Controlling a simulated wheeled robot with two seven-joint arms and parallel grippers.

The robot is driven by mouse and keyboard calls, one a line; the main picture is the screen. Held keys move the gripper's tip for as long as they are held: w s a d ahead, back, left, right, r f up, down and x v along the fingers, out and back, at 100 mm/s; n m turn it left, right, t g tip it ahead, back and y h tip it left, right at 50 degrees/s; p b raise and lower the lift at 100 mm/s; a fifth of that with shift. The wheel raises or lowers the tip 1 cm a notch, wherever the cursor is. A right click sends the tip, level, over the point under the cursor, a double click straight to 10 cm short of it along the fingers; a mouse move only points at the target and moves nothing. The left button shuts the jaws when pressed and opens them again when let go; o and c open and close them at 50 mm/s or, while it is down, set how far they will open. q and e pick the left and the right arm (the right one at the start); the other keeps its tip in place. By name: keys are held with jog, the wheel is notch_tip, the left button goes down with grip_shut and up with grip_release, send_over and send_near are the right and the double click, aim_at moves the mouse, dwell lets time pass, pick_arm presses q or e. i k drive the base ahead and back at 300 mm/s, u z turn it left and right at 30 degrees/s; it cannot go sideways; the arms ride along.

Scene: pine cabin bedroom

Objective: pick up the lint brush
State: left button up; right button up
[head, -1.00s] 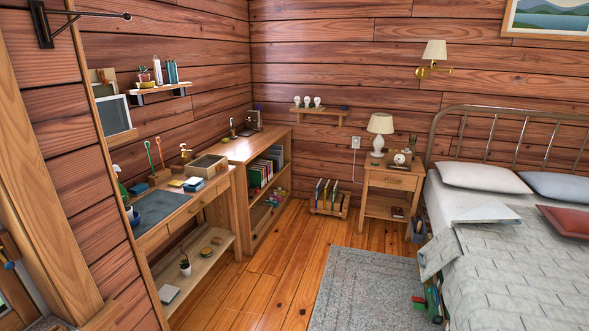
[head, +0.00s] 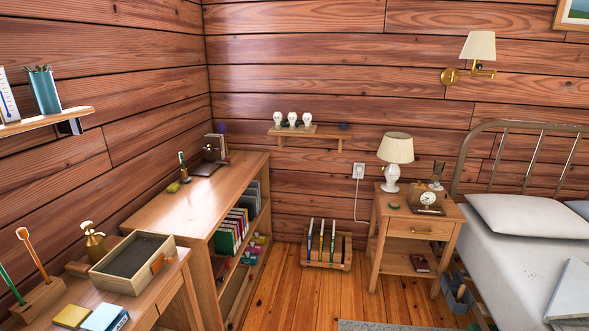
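I cannot make out a lint brush with certainty. A small upright item with a dark top and orange lower part (head: 183,166) stands on the low bookcase (head: 215,205) by the left wall; it is too small to identify. Two long-handled items, one orange-topped (head: 32,250) and one green (head: 11,284), stand in a wooden block (head: 38,303) on the desk at lower left. Neither of my grippers is in view.
An open box (head: 133,285), a brass bottle (head: 94,243) and small books (head: 104,318) crowd the desk. A nightstand (head: 400,240) with lamp (head: 396,150) and clock stands beside the bed (head: 520,250). A rack (head: 326,260) sits on the floor; planks (head: 290,300) before it are clear.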

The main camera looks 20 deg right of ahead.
aim_at(461, 290)
jog(key=z, duration=0.4)
jog(key=i, duration=1.45)
jog(key=z, duration=2.05)
jog(key=i, duration=1.15)
jog(key=z, duration=0.8)
